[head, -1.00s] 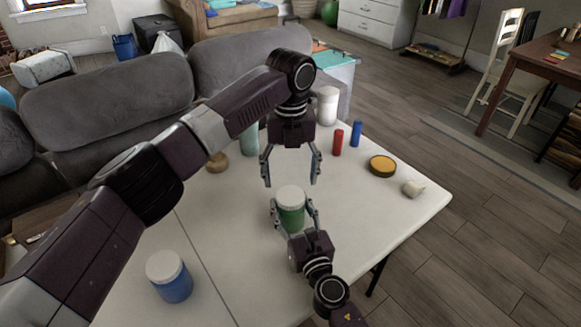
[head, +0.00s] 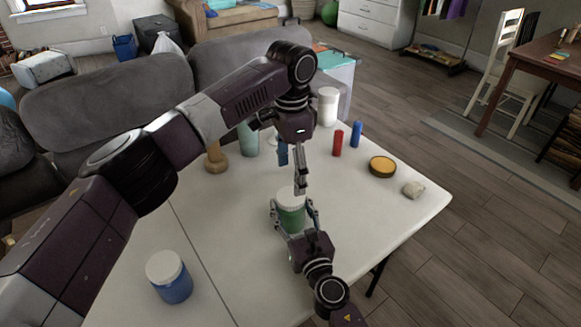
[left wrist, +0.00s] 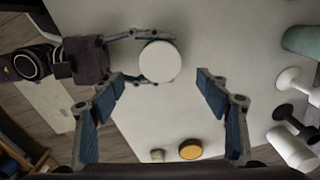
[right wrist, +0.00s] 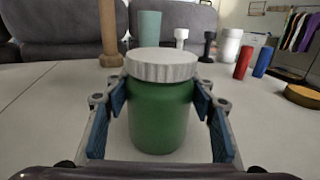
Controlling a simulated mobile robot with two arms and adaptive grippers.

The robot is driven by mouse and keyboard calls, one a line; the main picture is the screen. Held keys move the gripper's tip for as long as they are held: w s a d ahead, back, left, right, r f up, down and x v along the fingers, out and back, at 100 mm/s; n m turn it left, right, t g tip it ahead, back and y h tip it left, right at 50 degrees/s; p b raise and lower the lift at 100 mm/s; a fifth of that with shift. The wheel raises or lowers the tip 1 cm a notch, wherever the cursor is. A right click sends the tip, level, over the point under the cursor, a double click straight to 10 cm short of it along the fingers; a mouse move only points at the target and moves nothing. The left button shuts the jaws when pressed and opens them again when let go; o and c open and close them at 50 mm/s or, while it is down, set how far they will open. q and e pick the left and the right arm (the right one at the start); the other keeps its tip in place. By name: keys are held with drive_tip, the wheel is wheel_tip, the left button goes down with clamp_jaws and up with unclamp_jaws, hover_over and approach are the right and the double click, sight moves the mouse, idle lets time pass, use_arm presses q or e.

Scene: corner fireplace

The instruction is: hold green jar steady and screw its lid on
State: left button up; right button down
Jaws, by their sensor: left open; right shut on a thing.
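The green jar (head: 291,217) stands upright on the white table with its white lid (head: 285,194) sitting on its mouth. The lid looks level in the right wrist view (right wrist: 162,64); whether it is tight cannot be told. My right gripper (head: 293,207) is shut on the jar's sides, below the lid, with blue-padded fingers on either side (right wrist: 163,105). My left gripper (head: 292,175) is open above the jar, pointing down. In the left wrist view the lid (left wrist: 160,62) lies between and beyond its spread fingers (left wrist: 160,78), with gaps on both sides.
A blue jar with a white lid (head: 169,277) stands at the front left. A red cylinder (head: 338,143), a blue cylinder (head: 356,134), a yellow-topped round tin (head: 382,167) and a pale lump (head: 413,190) are to the right. A wooden piece (head: 216,158) and a white bottle (head: 328,107) stand behind.

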sight(290, 196)
use_arm(q)
drive_tip(key=n, duration=0.3)
drive_tip(key=shift+r+n, duration=0.1)
drive_tip(key=shift+n, duration=0.3)
drive_tip(key=n, duration=0.5)
drive_tip(key=shift+r, duration=0.25)
drive_tip(key=n, duration=0.3)
drive_tip(key=shift+a+r+n, duration=0.1)
drive_tip(key=shift+n, duration=0.2)
drive_tip(key=n, duration=0.4)
drive_tip(key=shift+r, duration=0.1)
drive_tip(key=shift+f, duration=4)
